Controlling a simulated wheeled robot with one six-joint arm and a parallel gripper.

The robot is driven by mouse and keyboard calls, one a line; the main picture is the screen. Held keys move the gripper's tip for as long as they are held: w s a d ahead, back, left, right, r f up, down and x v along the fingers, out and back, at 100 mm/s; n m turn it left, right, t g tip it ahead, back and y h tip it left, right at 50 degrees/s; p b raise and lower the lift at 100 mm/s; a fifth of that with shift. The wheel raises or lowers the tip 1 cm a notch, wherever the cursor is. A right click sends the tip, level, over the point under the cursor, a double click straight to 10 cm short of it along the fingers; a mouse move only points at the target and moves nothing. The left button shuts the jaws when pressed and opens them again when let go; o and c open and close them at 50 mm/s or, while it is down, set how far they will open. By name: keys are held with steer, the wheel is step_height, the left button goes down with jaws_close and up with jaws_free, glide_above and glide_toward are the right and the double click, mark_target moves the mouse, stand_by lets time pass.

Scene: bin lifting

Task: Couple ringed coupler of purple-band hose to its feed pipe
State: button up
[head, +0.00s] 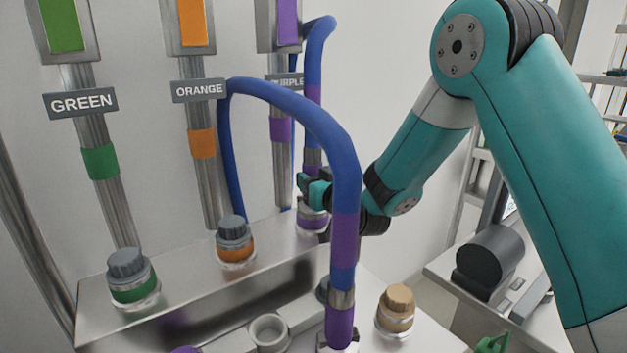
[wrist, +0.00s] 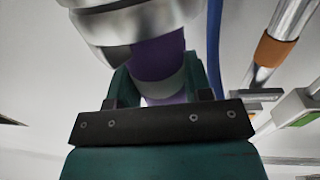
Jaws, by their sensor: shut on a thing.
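My gripper (head: 313,190) is shut on the purple coupler at the lower end of the rear blue hose (head: 322,40), which has a purple band (head: 313,97). The hose comes down upright into my jaws, with a metal ring (head: 313,157) just above them. The purple-banded feed stub (head: 312,220) stands directly below on the steel ledge. My fingers hide the join, so I cannot tell whether the coupler is seated. The wrist view shows the purple coupler (wrist: 158,58) between my fingers, against a large silver collar (wrist: 125,22). The PURPLE label (head: 285,81) is partly covered.
A second blue hose (head: 300,105) with a purple band (head: 344,238) arches across the foreground, left of my forearm. Capped orange (head: 234,250) and green (head: 133,290) stubs stand left. A tan cap (head: 397,300) and an open pale cup (head: 270,332) are in front.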

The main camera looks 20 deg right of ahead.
stand_by(0.4)
steer(key=o, duration=1.6)
steer(key=shift+f, duration=0.1)
steer(key=shift+r+p, duration=4.2)
steer(key=shift+r, duration=1.9)
steer(key=shift+f, duration=0.1)
